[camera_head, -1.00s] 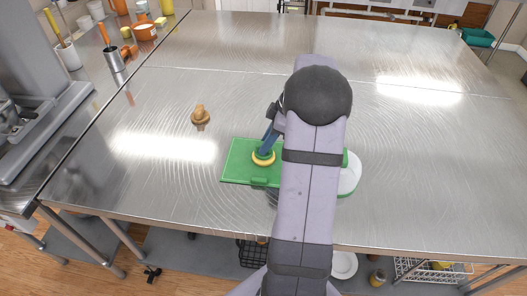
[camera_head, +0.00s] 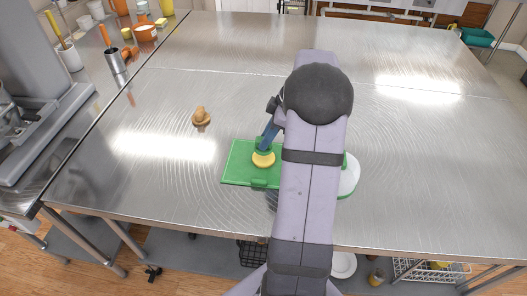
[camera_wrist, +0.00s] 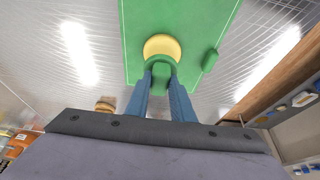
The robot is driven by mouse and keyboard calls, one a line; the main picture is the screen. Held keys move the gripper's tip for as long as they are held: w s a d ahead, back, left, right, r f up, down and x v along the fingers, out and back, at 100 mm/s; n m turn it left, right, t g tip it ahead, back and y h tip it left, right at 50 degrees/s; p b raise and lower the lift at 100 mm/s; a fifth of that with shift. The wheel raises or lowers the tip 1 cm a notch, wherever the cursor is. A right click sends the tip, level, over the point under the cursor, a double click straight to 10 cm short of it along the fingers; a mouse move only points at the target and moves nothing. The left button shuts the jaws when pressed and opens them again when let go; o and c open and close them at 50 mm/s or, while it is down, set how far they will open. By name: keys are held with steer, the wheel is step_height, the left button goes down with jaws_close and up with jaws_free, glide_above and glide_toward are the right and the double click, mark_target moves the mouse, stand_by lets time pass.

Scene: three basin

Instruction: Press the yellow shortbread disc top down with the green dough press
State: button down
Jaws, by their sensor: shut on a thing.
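The yellow shortbread disc (camera_head: 263,160) lies on a green board (camera_head: 237,167) on the metal table. It also shows in the wrist view (camera_wrist: 161,44), partly covered by the green dough press (camera_wrist: 160,70). My gripper (camera_wrist: 160,82) has its two blue fingers shut on the press. In the head view my gripper (camera_head: 265,143) is just above the back of the disc, and only a little of the press shows there. The press looks slightly raised off the disc, but the exact gap is hard to tell. My arm hides the board's right part.
A small brown knobbed object (camera_head: 201,118) stands on the table left of and behind the board. A white round dish (camera_head: 349,177) with a green edge beside it shows right of my arm. The back and right of the table are clear.

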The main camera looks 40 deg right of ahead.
steer(key=shift+r, duration=0.1)
stand_by(0.3)
steer(key=shift+r+p, duration=1.85)
steer(key=shift+r, duration=1.1)
steer(key=shift+a, duration=0.1)
